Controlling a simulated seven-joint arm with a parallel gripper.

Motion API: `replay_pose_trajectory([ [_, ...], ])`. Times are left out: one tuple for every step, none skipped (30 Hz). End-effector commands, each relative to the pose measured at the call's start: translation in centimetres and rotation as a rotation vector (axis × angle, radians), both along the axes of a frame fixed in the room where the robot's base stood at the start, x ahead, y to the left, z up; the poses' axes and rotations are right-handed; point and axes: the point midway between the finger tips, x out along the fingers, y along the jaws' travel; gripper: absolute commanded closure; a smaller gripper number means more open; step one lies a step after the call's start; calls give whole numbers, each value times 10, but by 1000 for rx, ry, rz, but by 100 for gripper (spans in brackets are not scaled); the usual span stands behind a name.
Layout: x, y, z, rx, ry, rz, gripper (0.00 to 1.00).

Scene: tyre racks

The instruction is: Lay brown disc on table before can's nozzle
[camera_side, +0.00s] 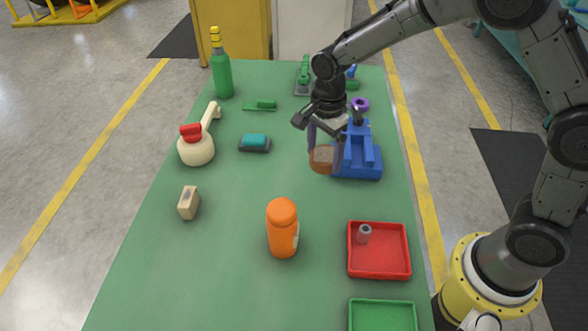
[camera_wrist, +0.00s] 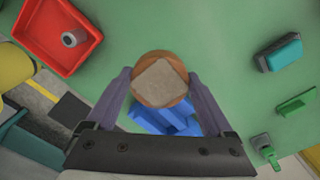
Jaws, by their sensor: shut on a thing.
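The brown disc (camera_side: 321,160) has a paler, greyish patch on its face. In the wrist view the disc (camera_wrist: 147,58) sits between the two fingertips. My gripper (camera_side: 326,148) points down and is shut on the disc, just left of a blue vise-like block (camera_side: 362,160). I cannot tell how far the disc is above the table. The cream can (camera_side: 196,151) with a red cap stands at the left of the green table (camera_side: 230,230). Its nozzle (camera_side: 212,113) points away toward the back right. The can is not in the wrist view.
A teal-topped block (camera_side: 255,142) lies between can and gripper. A green bottle (camera_side: 221,72) and flat green piece (camera_side: 262,105) are behind. An orange bottle (camera_side: 283,230), wooden block (camera_side: 188,203) and red tray (camera_side: 379,272) are nearer.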

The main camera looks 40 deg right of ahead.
Motion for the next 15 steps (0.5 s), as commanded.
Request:
replay_pose_trajectory([
  [12,2,-5,0,-1,0,87],
  [18,3,-8,0,-1,0,87],
  [27,5,-12,0,-2,0,87],
  [33,6,-15,0,-2,0,87],
  [39,7,-17,0,-1,0,87],
  [45,8,-24,0,1,0,87],
  [49,9,-30,0,1,0,87],
  [53,10,-36,0,1,0,87],
  [59,11,-43,0,1,0,87],
  [63,11,-47,0,1,0,87],
  [67,12,-52,0,0,0,87],
  [71,13,-57,0,-1,0,87],
  [74,13,-60,0,-1,0,87],
  [76,14,-62,0,-2,0,87],
  [79,14,-65,0,-3,0,87],
])
